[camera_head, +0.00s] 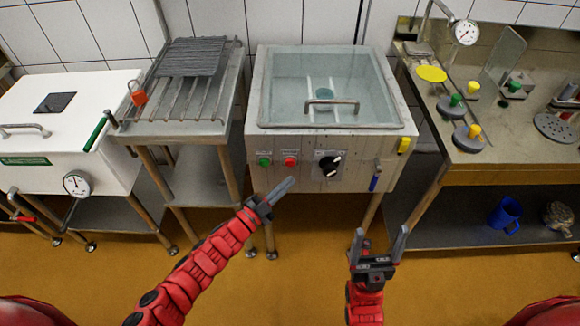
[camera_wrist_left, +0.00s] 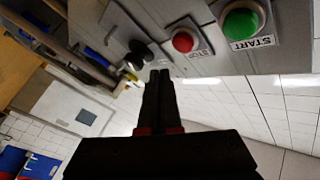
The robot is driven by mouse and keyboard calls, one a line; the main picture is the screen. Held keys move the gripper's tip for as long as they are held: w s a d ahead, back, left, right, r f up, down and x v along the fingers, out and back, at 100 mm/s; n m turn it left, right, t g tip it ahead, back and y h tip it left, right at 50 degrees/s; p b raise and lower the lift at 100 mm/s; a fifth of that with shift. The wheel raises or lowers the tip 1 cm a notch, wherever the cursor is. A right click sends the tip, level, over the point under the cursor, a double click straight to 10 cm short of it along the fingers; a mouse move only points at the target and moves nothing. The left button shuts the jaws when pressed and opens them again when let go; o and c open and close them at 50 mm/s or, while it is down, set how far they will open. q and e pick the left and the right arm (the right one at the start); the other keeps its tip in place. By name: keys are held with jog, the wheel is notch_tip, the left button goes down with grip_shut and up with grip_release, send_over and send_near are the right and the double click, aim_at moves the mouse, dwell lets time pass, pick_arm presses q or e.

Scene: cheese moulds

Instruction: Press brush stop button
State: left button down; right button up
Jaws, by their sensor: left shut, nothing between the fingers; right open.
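The red stop button (camera_head: 290,161) is on the front panel of the glass-topped brush machine (camera_head: 222,135), right of the green start button (camera_head: 265,161) and left of a black knob (camera_head: 330,165). My left gripper (camera_head: 287,184) is shut and empty, with its tips just below the stop button in the head view. In the left wrist view, the red button (camera_wrist_left: 183,41) is up and to the right of my shut fingertips (camera_wrist_left: 160,72). The gap to the panel is hard to judge. My right gripper (camera_head: 384,241) is open and empty, in front of the machine at lower right.
A steel rack table (camera_head: 180,141) with a red padlock (camera_head: 138,94) stands left of the machine. A white vat (camera_head: 75,115) is further left. A yellow part (camera_head: 404,145) and blue handle (camera_head: 375,180) are on the machine's right.

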aim_at(286, 173)
pick_arm(q)
jog(key=shift+w+r+b, duration=0.1)
jog(key=shift+w+b, duration=0.65)
jog(key=shift+w, duration=0.6)
dwell(1.1)
jog(key=shift+w+b, duration=0.4)
jog(key=shift+b, duration=0.05)
jog(key=shift+w+b, duration=0.45)
jog(key=shift+w, duration=0.05)
dwell(0.4)
jog(key=shift+s, duration=0.15)
dwell(0.3)
jog(key=shift+s+p, duration=0.45)
jog(key=shift+s, duration=0.35)
